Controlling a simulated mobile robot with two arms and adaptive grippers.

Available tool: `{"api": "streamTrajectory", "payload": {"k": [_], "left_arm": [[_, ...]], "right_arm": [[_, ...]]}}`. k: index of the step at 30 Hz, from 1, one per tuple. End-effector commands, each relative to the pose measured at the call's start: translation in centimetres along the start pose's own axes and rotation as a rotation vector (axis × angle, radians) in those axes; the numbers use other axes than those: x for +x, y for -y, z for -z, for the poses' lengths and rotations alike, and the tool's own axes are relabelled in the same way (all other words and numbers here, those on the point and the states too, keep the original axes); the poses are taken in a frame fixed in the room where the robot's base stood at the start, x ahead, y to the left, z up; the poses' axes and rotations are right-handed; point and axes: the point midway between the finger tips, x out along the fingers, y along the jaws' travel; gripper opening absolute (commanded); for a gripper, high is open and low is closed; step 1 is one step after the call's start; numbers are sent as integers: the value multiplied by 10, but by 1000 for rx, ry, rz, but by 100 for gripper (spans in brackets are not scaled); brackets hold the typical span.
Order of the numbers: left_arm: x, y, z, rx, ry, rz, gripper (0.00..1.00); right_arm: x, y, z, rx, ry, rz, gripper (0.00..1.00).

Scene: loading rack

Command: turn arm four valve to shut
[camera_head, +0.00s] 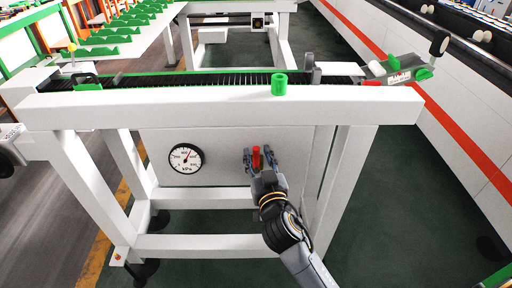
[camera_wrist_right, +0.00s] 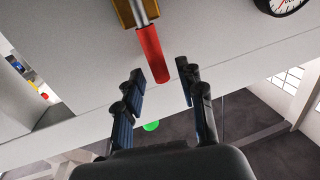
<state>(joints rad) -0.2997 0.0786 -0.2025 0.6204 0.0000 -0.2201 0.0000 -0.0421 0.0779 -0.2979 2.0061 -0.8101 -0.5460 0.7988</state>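The valve has a red handle (camera_head: 256,158) on the white panel (camera_head: 220,180) under the rack. In the right wrist view the red handle (camera_wrist_right: 152,55) joins a brass and silver body (camera_wrist_right: 137,12), and its free end points toward my gripper. My right gripper (camera_head: 260,157) is open in front of the valve, with its fingers on either side of the handle in the head view. In the wrist view the fingertips (camera_wrist_right: 162,82) are spread, with the handle's end near the gap, not gripped. My left gripper is not in view.
A round pressure gauge (camera_head: 186,158) sits on the panel left of the valve. White frame legs (camera_head: 345,185) and a lower beam (camera_head: 205,245) surround the panel. A green cylinder (camera_head: 279,84) stands on the rack's front rail. Dark floor lies open at right.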

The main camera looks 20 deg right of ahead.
Motion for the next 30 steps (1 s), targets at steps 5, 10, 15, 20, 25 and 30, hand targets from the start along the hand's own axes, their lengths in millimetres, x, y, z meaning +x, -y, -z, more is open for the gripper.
{"api": "streamTrajectory", "payload": {"k": [5,10,15,20,25,30], "left_arm": [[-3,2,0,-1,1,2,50],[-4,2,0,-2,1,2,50],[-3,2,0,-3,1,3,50],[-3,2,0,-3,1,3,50],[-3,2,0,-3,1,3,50],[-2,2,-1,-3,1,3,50]], "right_arm": [[19,0,0,-1,0,1,39],[24,0,-1,-1,1,1,39],[24,0,-1,-1,1,1,39],[24,0,-1,-1,1,1,12],[24,0,-1,-1,1,1,0],[24,-2,-1,8,-1,0,0]]}}
